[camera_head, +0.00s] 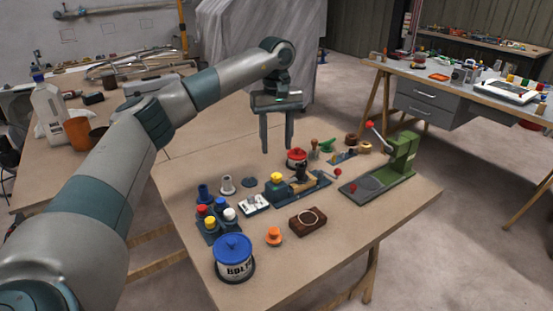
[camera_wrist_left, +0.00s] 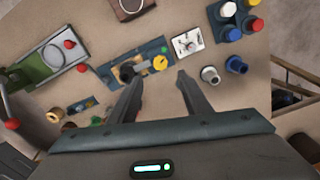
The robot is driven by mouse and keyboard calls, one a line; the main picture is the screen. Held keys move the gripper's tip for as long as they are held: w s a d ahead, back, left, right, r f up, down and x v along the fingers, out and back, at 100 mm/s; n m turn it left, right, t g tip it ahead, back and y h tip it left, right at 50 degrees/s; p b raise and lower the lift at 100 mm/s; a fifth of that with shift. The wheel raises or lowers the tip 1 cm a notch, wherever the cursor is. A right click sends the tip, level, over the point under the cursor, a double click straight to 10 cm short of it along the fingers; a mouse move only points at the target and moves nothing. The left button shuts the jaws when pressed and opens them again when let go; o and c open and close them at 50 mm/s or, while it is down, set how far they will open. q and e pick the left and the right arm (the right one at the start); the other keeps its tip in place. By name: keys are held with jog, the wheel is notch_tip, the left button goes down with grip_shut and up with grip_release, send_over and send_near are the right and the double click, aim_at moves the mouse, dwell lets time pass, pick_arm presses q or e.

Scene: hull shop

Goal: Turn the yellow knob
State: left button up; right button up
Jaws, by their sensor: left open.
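The yellow knob (camera_head: 277,178) sits at the left end of a blue-grey base (camera_head: 283,194) on the wooden table. In the left wrist view the yellow knob (camera_wrist_left: 160,63) shows as a round disc on the blue-grey base (camera_wrist_left: 143,54), beside a dark fitting. My left gripper (camera_head: 277,148) hangs fingers down above the table, open and empty, above and apart from the knob. In the left wrist view the knob lies just past the open fingertips (camera_wrist_left: 160,77), between their lines. My right gripper is in neither view.
A blue-lidded tin (camera_head: 234,262), orange knob (camera_head: 274,236) and brown block (camera_head: 307,222) lie in front. A green press (camera_head: 400,155) stands right.

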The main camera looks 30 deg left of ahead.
pick_arm(q)
notch_tip(320, 180, up, 7)
jog(key=shift+r, duration=0.15)
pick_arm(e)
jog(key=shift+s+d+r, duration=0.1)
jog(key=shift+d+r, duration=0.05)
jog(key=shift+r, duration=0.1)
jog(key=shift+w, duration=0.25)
